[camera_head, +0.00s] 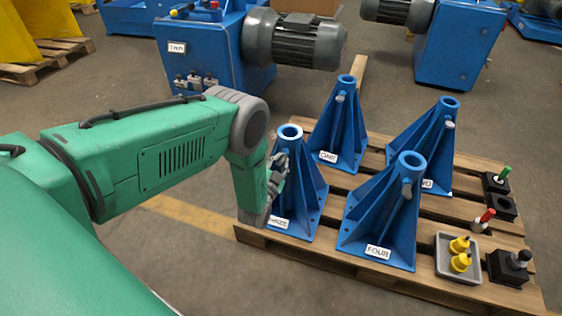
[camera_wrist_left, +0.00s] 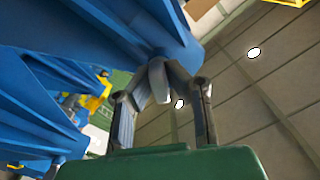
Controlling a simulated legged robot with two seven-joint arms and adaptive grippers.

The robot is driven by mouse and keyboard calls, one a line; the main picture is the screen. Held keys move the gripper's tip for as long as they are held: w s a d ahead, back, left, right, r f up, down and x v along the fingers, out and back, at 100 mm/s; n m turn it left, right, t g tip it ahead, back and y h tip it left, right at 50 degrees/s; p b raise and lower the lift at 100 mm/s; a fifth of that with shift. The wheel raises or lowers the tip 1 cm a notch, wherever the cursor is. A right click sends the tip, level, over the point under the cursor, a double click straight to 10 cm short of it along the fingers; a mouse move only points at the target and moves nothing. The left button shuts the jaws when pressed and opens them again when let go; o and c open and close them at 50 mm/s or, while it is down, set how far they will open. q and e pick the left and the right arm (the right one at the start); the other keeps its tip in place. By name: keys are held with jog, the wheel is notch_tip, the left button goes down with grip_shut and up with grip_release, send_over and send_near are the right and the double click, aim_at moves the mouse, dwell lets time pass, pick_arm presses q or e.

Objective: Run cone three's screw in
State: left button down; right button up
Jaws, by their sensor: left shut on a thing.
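Cone three (camera_head: 303,185) is a blue ribbed cone with an open round top, at the near left of the pallet; its label is partly covered by my arm. My left gripper (camera_head: 279,172) is at its left side, below the top ring. In the left wrist view, the gripper's fingers (camera_wrist_left: 160,78) close together under the blue cone (camera_wrist_left: 125,25). They are shut on the cone's screw, which is mostly hidden by the fingers, so its depth cannot be told. My right gripper is not in view.
Cone one (camera_head: 340,125), cone two (camera_head: 440,145) and cone four (camera_head: 385,220) stand close by on the wooden pallet (camera_head: 290,258), with side screws. A grey tray (camera_head: 441,268) with yellow parts is at the near right. Blue motor units stand behind.

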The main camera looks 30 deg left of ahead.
pick_arm(q)
jog(key=m, duration=0.2)
jog(key=m+b, duration=0.1)
jog(key=m, duration=0.2)
jog(key=shift+d+f+m, duration=0.15)
jog(key=shift+m, duration=0.15)
jog(key=m+b, duration=0.1)
jog(key=m, duration=0.3)
jog(key=shift+s+f+m, duration=0.1)
jog(key=shift+m, duration=0.3)
jog(key=shift+d+m+b, duration=0.1)
jog(key=shift+m+b, duration=0.2)
jog(key=shift+b, duration=0.05)
jog(key=shift+s+f, duration=0.1)
jog(key=c, duration=1.6)
grip_release()
jog(key=shift+r, duration=0.2)
jog(key=v, duration=1.1)
jog(key=shift+s, duration=0.4)
jog(key=shift+f, duration=0.15)
